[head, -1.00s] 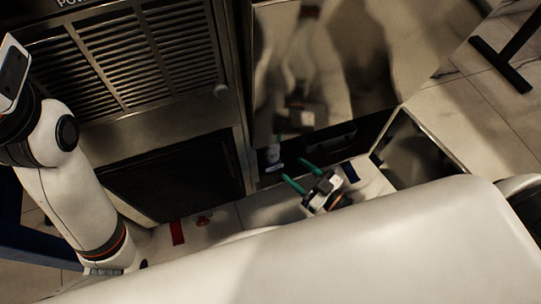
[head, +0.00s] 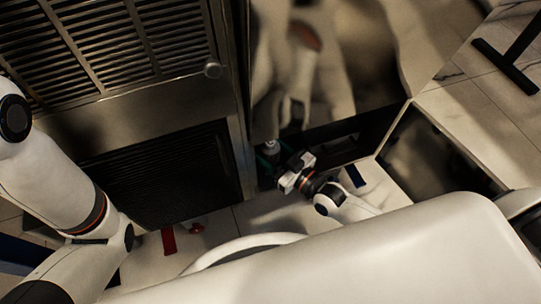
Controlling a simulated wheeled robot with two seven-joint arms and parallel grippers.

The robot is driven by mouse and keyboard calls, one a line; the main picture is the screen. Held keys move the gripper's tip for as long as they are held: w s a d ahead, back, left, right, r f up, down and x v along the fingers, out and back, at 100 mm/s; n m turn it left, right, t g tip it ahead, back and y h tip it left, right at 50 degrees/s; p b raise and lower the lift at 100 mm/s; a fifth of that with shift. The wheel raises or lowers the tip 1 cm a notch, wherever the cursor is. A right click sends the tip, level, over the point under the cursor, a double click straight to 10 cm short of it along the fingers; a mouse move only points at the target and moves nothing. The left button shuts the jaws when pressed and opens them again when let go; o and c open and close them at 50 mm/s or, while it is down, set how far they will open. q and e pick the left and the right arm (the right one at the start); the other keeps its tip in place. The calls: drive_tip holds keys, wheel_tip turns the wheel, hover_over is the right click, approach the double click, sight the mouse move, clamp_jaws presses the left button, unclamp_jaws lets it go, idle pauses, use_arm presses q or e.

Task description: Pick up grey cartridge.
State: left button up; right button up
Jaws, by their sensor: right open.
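A small grey-white cylindrical thing, which looks like the grey cartridge (head: 271,146), stands in a dark low recess below the shiny panel, near the middle of the head view. My right gripper (head: 273,156) has its green fingers reaching into the recess. The fingers are apart, around or just in front of the cartridge, and its lower part is hidden by the gripper. I cannot tell whether they touch it. My left arm comes in from the left, but its gripper is not in view.
A metal cabinet with louvred vents (head: 120,50) stands at the left, close to the recess. A large reflective panel (head: 350,60) rises above the recess. A red thing (head: 169,241) lies on the floor.

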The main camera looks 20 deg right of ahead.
drive_tip(key=c, duration=0.9)
drive_tip(key=shift+o, duration=0.2)
drive_tip(key=shift+r, duration=0.1)
